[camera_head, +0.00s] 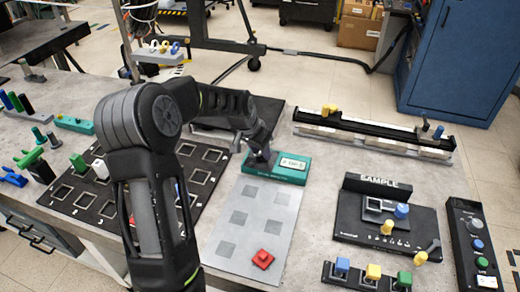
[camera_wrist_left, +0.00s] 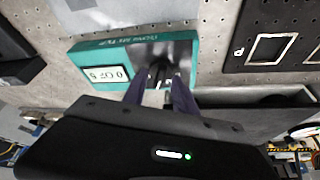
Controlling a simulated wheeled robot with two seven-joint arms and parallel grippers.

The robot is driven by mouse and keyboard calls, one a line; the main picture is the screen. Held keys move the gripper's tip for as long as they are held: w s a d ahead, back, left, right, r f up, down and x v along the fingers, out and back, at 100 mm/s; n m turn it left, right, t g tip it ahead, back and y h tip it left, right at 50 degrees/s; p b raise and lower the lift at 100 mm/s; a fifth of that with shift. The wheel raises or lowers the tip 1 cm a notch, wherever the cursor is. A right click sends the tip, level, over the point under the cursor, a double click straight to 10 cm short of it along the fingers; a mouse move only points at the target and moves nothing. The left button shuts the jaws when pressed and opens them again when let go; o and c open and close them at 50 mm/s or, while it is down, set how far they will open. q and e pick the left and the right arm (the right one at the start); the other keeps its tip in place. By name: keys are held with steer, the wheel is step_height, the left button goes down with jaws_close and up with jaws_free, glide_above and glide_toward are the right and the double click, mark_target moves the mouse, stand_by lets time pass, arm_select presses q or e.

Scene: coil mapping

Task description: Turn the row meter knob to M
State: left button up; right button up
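The row meter (camera_head: 276,168) is a teal box with a pale display on its right part, lying at the top of a grey mat. Its display (camera_wrist_left: 104,74) shows in the left wrist view, upside down and too small to read surely. The knob sits on the dark metallic plate (camera_wrist_left: 180,50) at the other end of the box, mostly hidden by my fingers. My left gripper (camera_head: 261,160) points down at this plate. In the left wrist view its two fingers (camera_wrist_left: 160,84) stand on either side of the small dark knob; I cannot tell whether they press it. My right gripper is out of view.
A grey mat (camera_head: 230,240) with faint squares carries a red knobbed block (camera_head: 263,259). A black board with square frames (camera_head: 85,192) lies left. A black rail (camera_head: 370,130) lies behind right. A SAMPLE station (camera_head: 378,186) and a button panel (camera_head: 473,245) stand right.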

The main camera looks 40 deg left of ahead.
arm_select(q)
jaws_close()
stand_by(0.3)
stand_by(0.3)
